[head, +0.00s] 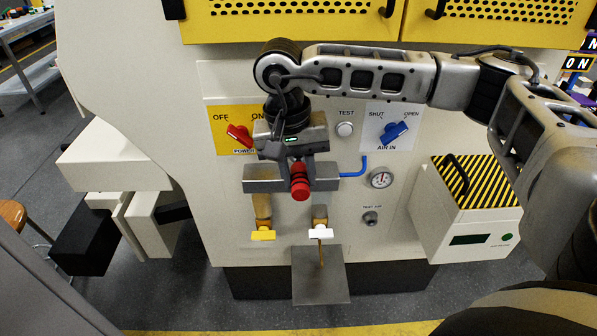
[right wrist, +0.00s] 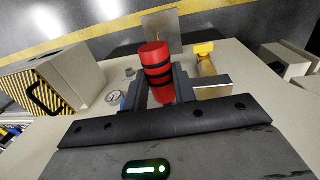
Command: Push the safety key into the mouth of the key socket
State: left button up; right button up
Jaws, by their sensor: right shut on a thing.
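My right gripper (head: 298,174) is in front of the machine's control panel and is shut on the red safety key (head: 300,188). In the right wrist view the key (right wrist: 156,70) is a red cylinder with black bands, gripped between the two dark fingers (right wrist: 160,92). Its red end projects beyond the fingers. I cannot make out the mouth of the key socket in either view; the gripper covers part of the panel. I cannot tell whether the key touches anything ahead of it. My left gripper is not in view.
The machine panel carries a red power switch (head: 239,134), a blue air switch (head: 394,131), a gauge (head: 381,179) and a metal fitting (head: 370,218). A yellow tag (head: 263,235) and a white tag (head: 320,233) are below the gripper. A striped-top box (head: 466,205) stands right.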

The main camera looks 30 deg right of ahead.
aim_at(298, 162)
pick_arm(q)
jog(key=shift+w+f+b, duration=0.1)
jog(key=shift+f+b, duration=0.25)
pick_arm(e)
jog(key=shift+w+d, duration=0.45)
jog(key=shift+w, duration=0.3)
jog(key=shift+w+d, duration=0.45)
jog(key=shift+w, duration=0.25)
jog(key=o, duration=1.1)
jog(key=shift+w, duration=0.1)
pick_arm(q)
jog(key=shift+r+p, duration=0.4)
jog(key=shift+p, duration=0.5)
pick_arm(e)
notch_tip(298, 162, up, 16)
jog(key=a, duration=0.1)
jog(key=shift+w+a, duration=0.4)
jog(key=shift+w, duration=0.05)
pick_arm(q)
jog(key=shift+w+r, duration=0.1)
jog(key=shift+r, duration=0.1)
pick_arm(e)
jog(key=shift+f, duration=0.15)
